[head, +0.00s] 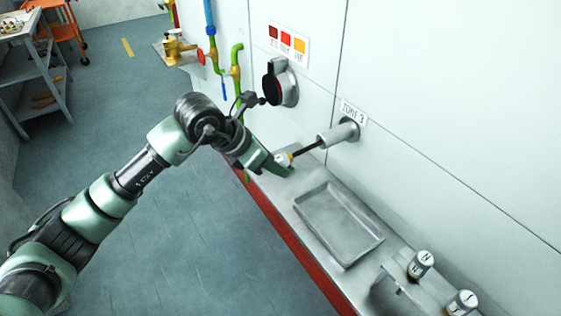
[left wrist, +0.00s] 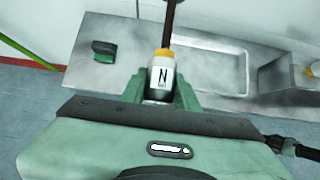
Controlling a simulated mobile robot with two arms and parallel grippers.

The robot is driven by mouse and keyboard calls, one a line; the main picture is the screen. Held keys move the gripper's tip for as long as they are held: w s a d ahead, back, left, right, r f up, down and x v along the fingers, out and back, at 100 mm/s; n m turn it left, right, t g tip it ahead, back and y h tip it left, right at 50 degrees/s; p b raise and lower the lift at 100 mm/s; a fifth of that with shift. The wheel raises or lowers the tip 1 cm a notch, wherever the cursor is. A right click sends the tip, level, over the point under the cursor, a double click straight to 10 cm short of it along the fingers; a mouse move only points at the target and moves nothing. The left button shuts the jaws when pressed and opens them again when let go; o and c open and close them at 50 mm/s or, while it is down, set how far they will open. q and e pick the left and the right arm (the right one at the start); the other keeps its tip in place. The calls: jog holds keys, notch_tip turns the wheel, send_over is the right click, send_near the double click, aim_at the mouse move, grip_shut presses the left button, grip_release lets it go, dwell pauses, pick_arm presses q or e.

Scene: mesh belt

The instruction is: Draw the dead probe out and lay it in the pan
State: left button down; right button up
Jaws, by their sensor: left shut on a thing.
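The probe has a white head marked N (left wrist: 162,76) with an orange-yellow collar and a dark shaft (head: 307,149). Its shaft runs to the mouth of the grey sleeve (head: 338,134) under the ZONE 3 label, where its far end is hidden. My left gripper (head: 284,165) is shut on the probe head, with a green finger on each side in the left wrist view (left wrist: 162,92). The empty grey pan (head: 340,223) lies on the ledge to the right of the gripper; it also shows in the left wrist view (left wrist: 246,72). My right gripper is not in view.
Two white labelled cylinders (head: 420,264) stand at the ledge's right end. A black-and-red rotary switch (head: 280,85) sits on the wall above the gripper. Green and blue pipes (head: 236,62) are at its left. A small green block (left wrist: 104,50) lies on the ledge.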

pick_arm(q)
jog(key=s+a, duration=0.1)
jog(key=s+a+b, duration=0.1)
jog(key=a, duration=0.1)
jog(key=shift+s+a+f, duration=0.1)
jog(key=shift+s+a, duration=0.15)
jog(key=shift+s, duration=0.05)
dwell(0.4)
